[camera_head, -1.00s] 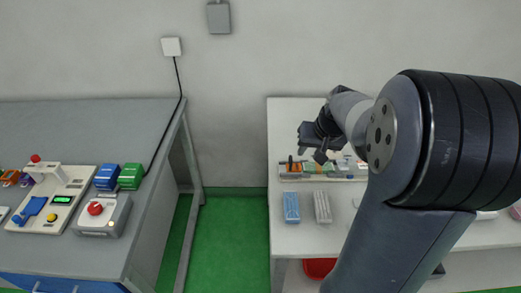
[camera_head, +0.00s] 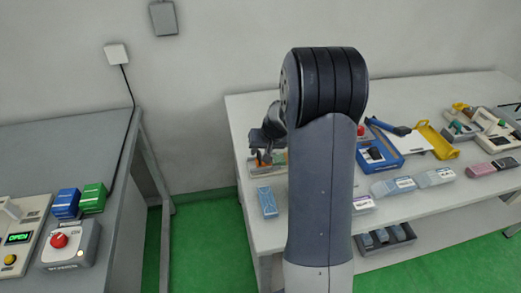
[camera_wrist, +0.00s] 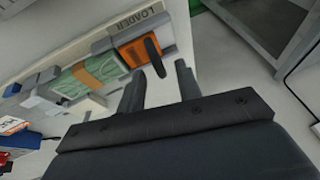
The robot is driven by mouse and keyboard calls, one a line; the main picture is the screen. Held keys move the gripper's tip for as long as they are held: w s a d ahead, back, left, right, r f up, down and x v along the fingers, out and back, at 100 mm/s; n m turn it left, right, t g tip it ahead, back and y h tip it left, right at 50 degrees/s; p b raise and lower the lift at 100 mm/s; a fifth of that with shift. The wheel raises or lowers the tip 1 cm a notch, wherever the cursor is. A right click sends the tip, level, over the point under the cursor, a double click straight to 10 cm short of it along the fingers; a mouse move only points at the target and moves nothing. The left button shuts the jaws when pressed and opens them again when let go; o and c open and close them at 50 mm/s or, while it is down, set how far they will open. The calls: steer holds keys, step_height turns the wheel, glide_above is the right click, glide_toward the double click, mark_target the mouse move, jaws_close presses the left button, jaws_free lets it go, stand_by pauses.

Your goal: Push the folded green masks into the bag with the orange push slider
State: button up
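The orange push slider (camera_wrist: 138,50) sits at the loader end of a pale tray, with a dark handle (camera_wrist: 153,58) sticking up from it. The folded green masks (camera_wrist: 82,82) lie in the tray beside the slider, with an orange band across them. In the head view the slider (camera_head: 257,160) is a small orange spot at the table's left end. My gripper (camera_wrist: 159,72) is open, its two fingers apart and empty. The handle appears between the fingertips; I cannot tell whether they are level with it. My gripper also shows above the slider in the head view (camera_head: 266,143). I cannot clearly make out the bag.
A blue pack (camera_head: 267,201) lies in front of the loader. A blue box (camera_head: 380,153), a yellow tray (camera_head: 435,141) and several packs lie to the right on the white table (camera_head: 425,192). A gap separates it from the left bench (camera_head: 75,150).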

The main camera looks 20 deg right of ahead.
steer(key=shift+w+f, duration=0.15)
steer(key=shift+f, duration=0.25)
jaws_close()
stand_by(0.4)
